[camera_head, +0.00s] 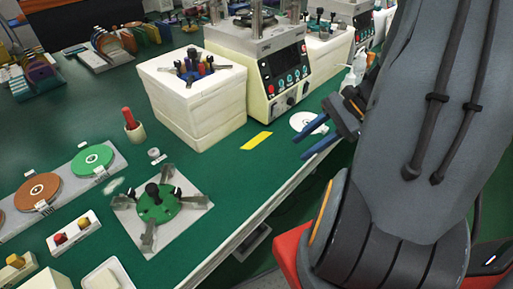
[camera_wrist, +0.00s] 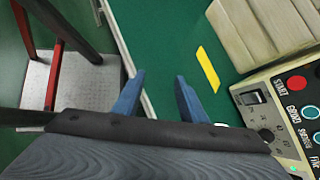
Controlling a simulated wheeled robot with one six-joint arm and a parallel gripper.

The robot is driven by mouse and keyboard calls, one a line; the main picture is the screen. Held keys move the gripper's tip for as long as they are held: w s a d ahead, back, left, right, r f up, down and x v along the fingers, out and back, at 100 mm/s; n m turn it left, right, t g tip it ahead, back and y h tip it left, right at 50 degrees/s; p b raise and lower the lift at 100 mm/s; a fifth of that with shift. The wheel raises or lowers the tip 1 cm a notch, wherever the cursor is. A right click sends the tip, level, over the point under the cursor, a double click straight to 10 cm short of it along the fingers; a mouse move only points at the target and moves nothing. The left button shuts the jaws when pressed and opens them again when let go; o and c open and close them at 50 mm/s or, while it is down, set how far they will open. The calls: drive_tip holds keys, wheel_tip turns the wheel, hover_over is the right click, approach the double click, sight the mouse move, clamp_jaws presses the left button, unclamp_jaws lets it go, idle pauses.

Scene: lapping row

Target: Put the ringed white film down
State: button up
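The white film (camera_head: 303,120) is a round white disc with a small ringed mark at its middle. In the head view it lies on the green bench top near the right edge, just beyond my fingers and in front of the white machine. A sliver of white, possibly its edge, shows beside the right finger in the wrist view (camera_wrist: 221,125). My gripper (camera_head: 302,146) has two blue fingers. In the wrist view the fingers (camera_wrist: 160,77) stand apart with nothing visible between them.
A yellow strip (camera_head: 257,141) lies on the green bench. A cream control-panel machine (camera_head: 250,60) and a cream block (camera_head: 195,105) stand behind it. A green fixture on a pale plate (camera_head: 190,225) is at lower left. Bare bench lies around the strip.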

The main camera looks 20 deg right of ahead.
drive_tip(key=a+r+n+g+h, duration=0.1)
drive_tip(key=a+n+h, duration=0.3)
drive_tip(key=a+n, duration=0.4)
drive_tip(key=a+r+n+g+h, duration=0.1)
drive_tip(key=a+r+n+h, duration=0.3)
drive_tip(key=a+n, duration=0.3)
drive_tip(key=n, duration=0.4)
drive_tip(key=shift+s+a, duration=0.35)
drive_tip(key=shift+a, duration=0.05)
drive_tip(key=shift+d, duration=0.1)
